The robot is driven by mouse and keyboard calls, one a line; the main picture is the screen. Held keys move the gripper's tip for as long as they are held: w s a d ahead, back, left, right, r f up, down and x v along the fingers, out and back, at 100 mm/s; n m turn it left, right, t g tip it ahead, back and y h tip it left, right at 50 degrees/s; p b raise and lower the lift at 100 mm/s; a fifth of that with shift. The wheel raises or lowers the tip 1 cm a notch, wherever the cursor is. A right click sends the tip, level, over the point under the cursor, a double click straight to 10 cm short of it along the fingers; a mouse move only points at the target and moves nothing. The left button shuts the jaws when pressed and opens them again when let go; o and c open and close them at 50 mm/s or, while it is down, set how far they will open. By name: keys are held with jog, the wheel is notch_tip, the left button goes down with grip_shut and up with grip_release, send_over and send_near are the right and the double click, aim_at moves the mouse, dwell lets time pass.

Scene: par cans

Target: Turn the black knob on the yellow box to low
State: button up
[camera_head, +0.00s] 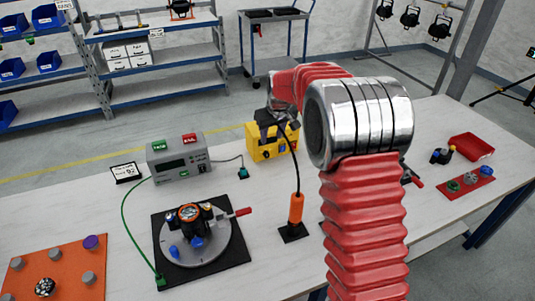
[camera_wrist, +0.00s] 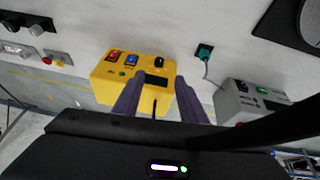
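The yellow box (camera_head: 256,154) stands on the table at the middle of the head view, partly hidden behind my gripper and arm. In the wrist view the yellow box (camera_wrist: 108,87) shows a red switch, a blue switch, a green button and a dark display. The black knob (camera_wrist: 159,62) sits on its face near the top right; I cannot read its setting. My gripper (camera_wrist: 159,82) is open and empty. Its two grey fingers point at the box, spread to either side of the knob in the picture. The knob appears beyond the fingertips; contact is not visible.
A grey instrument box (camera_head: 180,160) stands left of the yellow box. An orange cylinder (camera_head: 296,208) on a black base and a round turntable (camera_head: 217,245) are nearer. A red tray (camera_head: 472,148) lies at right.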

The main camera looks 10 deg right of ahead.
aim_at(267, 156)
jog(key=shift+f, duration=0.15)
jog(key=x, duration=1.3)
jog(key=shift+w+f, duration=0.1)
jog(key=shift+f, duration=0.15)
jog(key=shift+c, duration=0.3)
grip_shut()
